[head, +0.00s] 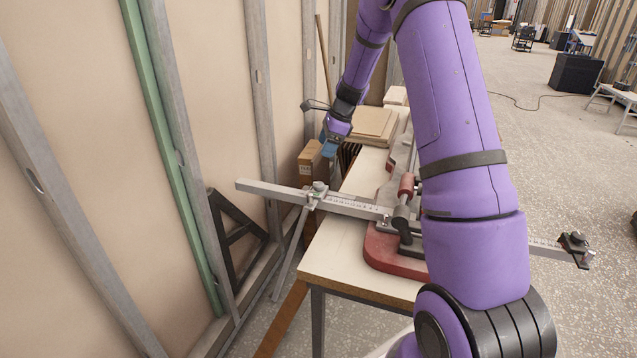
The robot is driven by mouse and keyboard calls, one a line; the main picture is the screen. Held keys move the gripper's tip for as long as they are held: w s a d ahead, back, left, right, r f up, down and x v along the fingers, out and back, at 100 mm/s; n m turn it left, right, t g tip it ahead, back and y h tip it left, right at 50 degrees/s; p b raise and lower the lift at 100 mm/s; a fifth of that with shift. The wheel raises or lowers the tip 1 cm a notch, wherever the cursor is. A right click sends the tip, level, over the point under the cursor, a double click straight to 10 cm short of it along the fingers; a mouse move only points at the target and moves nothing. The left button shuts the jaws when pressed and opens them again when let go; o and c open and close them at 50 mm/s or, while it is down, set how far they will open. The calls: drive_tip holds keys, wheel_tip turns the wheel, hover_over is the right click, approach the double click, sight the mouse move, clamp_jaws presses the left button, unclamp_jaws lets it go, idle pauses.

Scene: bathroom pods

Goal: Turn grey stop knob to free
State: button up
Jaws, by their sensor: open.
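A small grey knob (319,186) tops the stop clamped on the left part of the long metal rail (262,190). The rail has a printed scale and crosses the workbench. My gripper (329,149) is at the end of my purple arm, beyond the rail and above the far left edge of the bench. It is apart from the knob, which shows behind nothing. The fingers are small and partly lost against the background; the gripper is open, with nothing visible in it. The knob's turn position is too small to read.
The rail's far right end carries another stop (575,241). A red-based machine with a red handle (407,186) stands on the bench (335,257). Boards (371,123) lie at the back. A studded wall is close on the left. My arm hides part of the bench and rail.

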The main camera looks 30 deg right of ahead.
sight(317, 183)
drive_tip(key=w+f, duration=0.1)
drive_tip(key=f, duration=0.4)
drive_tip(key=w+f+m, duration=0.1)
drive_tip(key=w+f, duration=0.1)
drive_tip(key=f, duration=0.3)
drive_tip(key=w+f+m, duration=0.1)
drive_tip(key=f, duration=0.4)
drive_tip(key=shift+w+a+f, duration=0.15)
drive_tip(key=shift+w+f, duration=0.05)
drive_tip(key=shift+f, duration=0.15)
drive_tip(key=c, duration=0.9)
drive_tip(key=shift+c, duration=0.2)
